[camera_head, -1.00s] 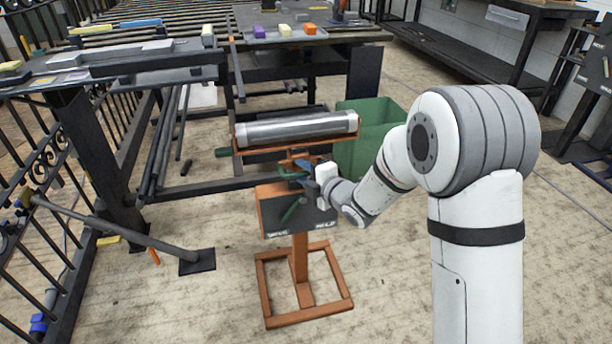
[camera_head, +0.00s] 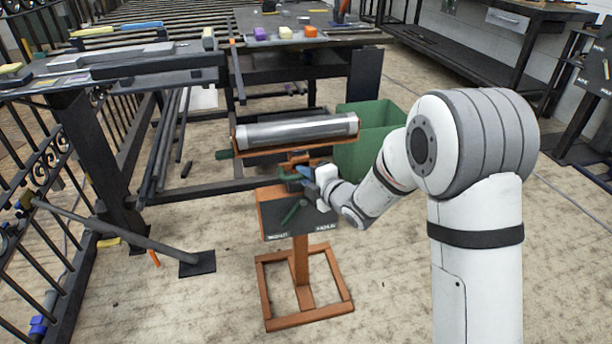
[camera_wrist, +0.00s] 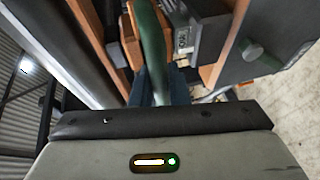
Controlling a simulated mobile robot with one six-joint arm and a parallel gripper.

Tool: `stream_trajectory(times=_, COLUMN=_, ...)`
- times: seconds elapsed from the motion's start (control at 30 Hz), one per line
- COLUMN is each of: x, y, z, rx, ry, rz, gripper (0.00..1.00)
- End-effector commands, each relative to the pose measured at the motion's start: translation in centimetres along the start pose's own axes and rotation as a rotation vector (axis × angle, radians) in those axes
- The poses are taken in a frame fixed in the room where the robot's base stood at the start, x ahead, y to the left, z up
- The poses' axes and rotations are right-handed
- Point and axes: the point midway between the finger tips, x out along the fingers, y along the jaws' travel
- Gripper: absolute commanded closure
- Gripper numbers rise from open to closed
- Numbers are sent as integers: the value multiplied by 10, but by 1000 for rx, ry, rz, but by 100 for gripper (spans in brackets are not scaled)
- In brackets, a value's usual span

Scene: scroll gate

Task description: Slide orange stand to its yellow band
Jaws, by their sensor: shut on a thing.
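The orange stand (camera_head: 299,262) stands upright on the floor on a square frame foot. It carries a long grey roller (camera_head: 297,130) in an orange cradle and a dark panel with two white labels. My gripper (camera_head: 300,178) is at the stand, between cradle and panel, its blue fingers shut on a green handle. In the wrist view the green handle (camera_wrist: 149,45) runs down between the blue fingers (camera_wrist: 160,88). A small yellow strip (camera_head: 109,241) lies on the floor left of the stand; I cannot tell whether it is the yellow band.
A green bin (camera_head: 367,140) stands right behind the roller. Dark workbenches (camera_head: 300,52) with coloured blocks stand behind. A black iron gate (camera_head: 45,195) is at the left, with a slanting bar on a dark floor plate (camera_head: 197,262). The floor in front is clear.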

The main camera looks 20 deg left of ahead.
Motion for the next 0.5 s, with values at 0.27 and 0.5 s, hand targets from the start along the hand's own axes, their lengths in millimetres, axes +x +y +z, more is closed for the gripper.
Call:
stream_trajectory(times=0.27, x=-5, y=28, z=-1, rx=-3, ry=-1, rz=6, gripper=100)
stream_trajectory(times=0.5, x=-17, y=87, z=-6, rx=-4, ry=0, rz=8, gripper=100)
